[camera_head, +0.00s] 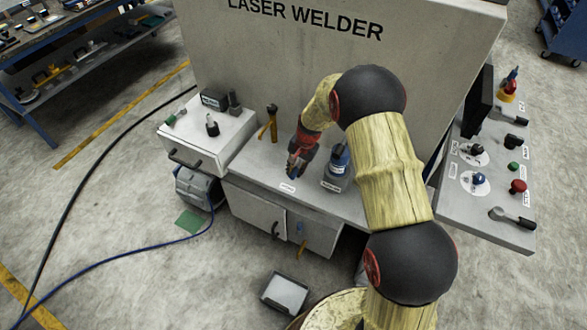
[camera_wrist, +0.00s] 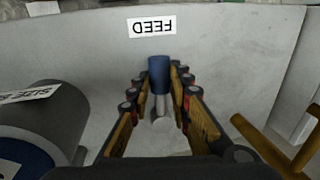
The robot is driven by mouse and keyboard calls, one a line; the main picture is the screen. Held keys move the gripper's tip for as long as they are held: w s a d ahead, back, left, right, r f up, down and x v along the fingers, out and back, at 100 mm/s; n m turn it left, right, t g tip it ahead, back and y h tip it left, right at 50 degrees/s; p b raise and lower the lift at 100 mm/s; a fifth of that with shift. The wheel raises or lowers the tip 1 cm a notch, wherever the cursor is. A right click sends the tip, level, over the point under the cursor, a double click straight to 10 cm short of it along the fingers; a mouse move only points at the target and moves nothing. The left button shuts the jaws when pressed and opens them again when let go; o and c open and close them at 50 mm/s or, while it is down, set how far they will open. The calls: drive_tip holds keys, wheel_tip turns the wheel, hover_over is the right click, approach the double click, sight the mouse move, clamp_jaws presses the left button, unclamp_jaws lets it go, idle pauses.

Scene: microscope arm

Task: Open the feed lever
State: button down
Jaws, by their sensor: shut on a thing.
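The feed lever shows in the wrist view as a short metal rod with a blue grip (camera_wrist: 159,75). It stands on the grey work surface near a white label reading FEED (camera_wrist: 152,27), upside down in this view. My gripper (camera_wrist: 160,80) has one finger on each side of the lever and is shut on it, close to the blue grip. In the head view my gripper (camera_head: 294,170) is low over the welder's shelf, beside the FEED label (camera_head: 287,188). The lever is mostly hidden there by my fingers.
A dark cylinder with a blue part (camera_wrist: 40,130) stands close to one side of my gripper. A yellow-brown handle (camera_wrist: 275,143) is on the other side. The welder's back panel (camera_head: 265,70) rises behind the shelf. A control panel with several knobs (camera_head: 490,190) is at the right.

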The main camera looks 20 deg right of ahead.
drive_tip(key=shift+d, duration=0.1)
idle(0.4)
drive_tip(key=c, duration=1.6)
unclamp_jaws()
drive_tip(key=shift+c, duration=0.2)
drive_tip(key=shift+s, duration=0.1)
wheel_tip(320, 180, up, 12)
drive_tip(key=s+d, duration=0.1)
drive_tip(key=shift+s+d, duration=0.25)
drive_tip(key=shift+d, duration=0.15)
drive_tip(key=shift+f+n, duration=0.15)
drive_tip(key=shift+n, duration=0.15)
